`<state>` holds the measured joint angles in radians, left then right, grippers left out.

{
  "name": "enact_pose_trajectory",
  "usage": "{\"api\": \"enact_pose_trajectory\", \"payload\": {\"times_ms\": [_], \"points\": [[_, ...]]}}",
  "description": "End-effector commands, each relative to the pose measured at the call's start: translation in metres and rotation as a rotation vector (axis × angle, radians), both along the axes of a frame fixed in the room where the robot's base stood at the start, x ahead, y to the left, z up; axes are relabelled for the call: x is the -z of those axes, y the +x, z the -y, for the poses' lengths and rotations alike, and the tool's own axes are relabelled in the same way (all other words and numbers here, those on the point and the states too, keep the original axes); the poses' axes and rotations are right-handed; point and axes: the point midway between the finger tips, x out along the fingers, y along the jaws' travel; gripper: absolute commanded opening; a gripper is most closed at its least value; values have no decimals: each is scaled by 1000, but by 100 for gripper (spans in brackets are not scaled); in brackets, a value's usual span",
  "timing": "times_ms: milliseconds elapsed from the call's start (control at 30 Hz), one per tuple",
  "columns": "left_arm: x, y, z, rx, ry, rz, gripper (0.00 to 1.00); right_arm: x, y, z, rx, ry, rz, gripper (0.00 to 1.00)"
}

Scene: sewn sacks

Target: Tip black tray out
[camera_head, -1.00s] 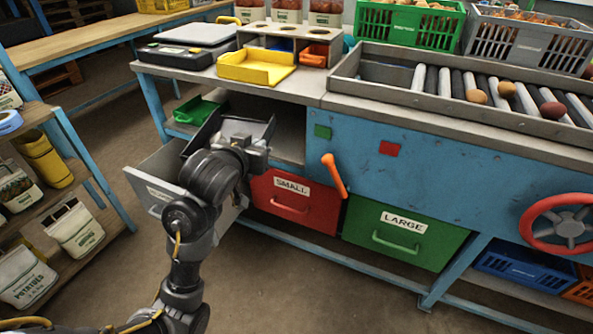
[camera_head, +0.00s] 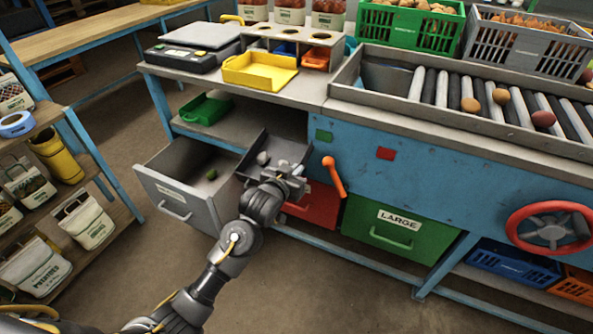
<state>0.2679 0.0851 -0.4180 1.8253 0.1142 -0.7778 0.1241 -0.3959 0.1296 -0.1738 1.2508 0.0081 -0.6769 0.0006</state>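The black tray (camera_head: 284,146) is at the middle of the head view, in front of the bench's lower shelf opening and above the red drawer. My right gripper is not in view.
A green tray (camera_head: 205,110) sits on the lower shelf. The red drawer (camera_head: 318,208) and green LARGE drawer (camera_head: 398,228) are closed. An orange lever (camera_head: 333,177) sticks out just right of the black tray. A yellow tray (camera_head: 259,71) is on the bench top.

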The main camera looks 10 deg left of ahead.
Motion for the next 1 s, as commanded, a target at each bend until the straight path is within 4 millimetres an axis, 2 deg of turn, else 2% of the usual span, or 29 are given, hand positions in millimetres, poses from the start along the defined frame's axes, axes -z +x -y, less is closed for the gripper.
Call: {"api": "enact_pose_trajectory", "payload": {"times_ms": [100,200,467,667,1000], "points": [[11,-1,2,1,1,7,0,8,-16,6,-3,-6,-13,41],[19,-2,3,0,1,10,0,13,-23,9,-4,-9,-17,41],[24,-2,4,-1,-1,14,0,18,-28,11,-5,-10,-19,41],[25,-1,-6,-10,0,14,0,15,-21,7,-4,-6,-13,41],[26,4,-46,-49,1,14,0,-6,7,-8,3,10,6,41]]}}
